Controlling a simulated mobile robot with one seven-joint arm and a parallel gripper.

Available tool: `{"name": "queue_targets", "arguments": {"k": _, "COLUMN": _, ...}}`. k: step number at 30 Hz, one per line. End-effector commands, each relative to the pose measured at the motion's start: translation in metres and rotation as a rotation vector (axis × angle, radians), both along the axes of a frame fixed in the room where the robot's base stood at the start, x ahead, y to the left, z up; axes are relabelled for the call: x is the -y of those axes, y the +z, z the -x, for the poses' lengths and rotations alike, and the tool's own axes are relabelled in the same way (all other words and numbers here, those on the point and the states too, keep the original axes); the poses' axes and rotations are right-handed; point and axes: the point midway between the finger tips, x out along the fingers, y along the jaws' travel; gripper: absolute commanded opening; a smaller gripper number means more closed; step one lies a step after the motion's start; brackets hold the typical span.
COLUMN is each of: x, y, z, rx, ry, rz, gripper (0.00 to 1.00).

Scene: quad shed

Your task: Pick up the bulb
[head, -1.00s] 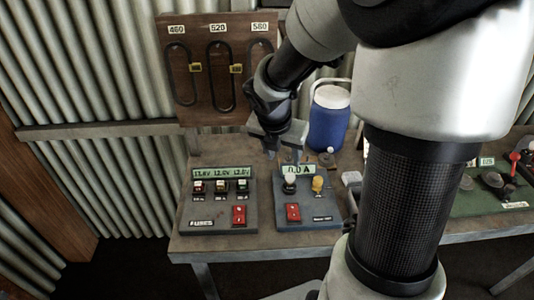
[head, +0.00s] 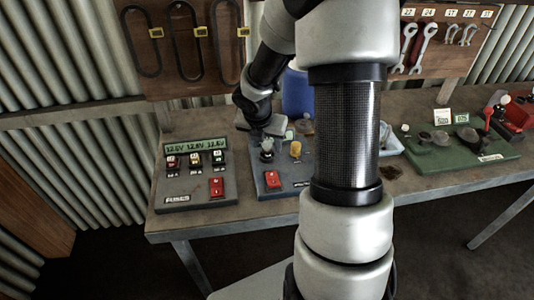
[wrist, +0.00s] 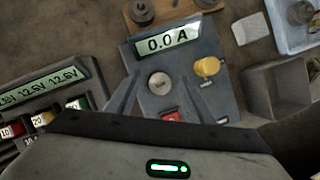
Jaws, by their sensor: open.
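The bulb (wrist: 160,83) shows in the wrist view as a pale round top, standing in the grey test box (wrist: 187,111) below its 0.0 A display. My gripper (wrist: 160,78) is open, with one finger on either side of the bulb in this view. I cannot tell how far above it the fingertips are, or whether they touch it. In the head view the bulb (head: 267,144) is just under my gripper and partly hidden by it. My arm covers part of the test box.
A yellow knob (wrist: 208,67) stands close right of the bulb, and a red switch (head: 272,180) sits in front. The fuse box (head: 195,185) is left, the blue jug (head: 297,92) behind. Right are a blue tray (head: 390,146) and green board (head: 460,150).

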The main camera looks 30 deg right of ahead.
Motion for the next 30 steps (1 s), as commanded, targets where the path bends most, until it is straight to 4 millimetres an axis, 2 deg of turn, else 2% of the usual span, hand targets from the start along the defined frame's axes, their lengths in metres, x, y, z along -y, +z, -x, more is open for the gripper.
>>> {"name": "queue_targets", "arguments": {"k": 3, "x": 0.002, "y": -0.006, "z": -0.002, "rx": 0.0, "ry": 0.002, "rz": 0.001, "gripper": 0.48}}
{"name": "queue_targets", "arguments": {"k": 9, "x": 0.002, "y": -0.006, "z": -0.002, "rx": 0.0, "ry": 0.001, "rz": 0.001, "gripper": 0.48}}
{"name": "queue_targets", "arguments": {"k": 17, "x": 0.002, "y": -0.006, "z": -0.002, "rx": 0.0, "ry": 0.001, "rz": 0.001, "gripper": 0.04}}
{"name": "queue_targets", "arguments": {"k": 25, "x": 0.002, "y": -0.002, "z": -0.002, "rx": 0.002, "ry": 0.0, "rz": 0.001, "gripper": 0.04}}
{"name": "queue_targets", "arguments": {"k": 30, "x": 0.002, "y": 0.024, "z": -0.003, "rx": 0.005, "ry": -0.002, "rz": 0.001, "gripper": 0.04}}
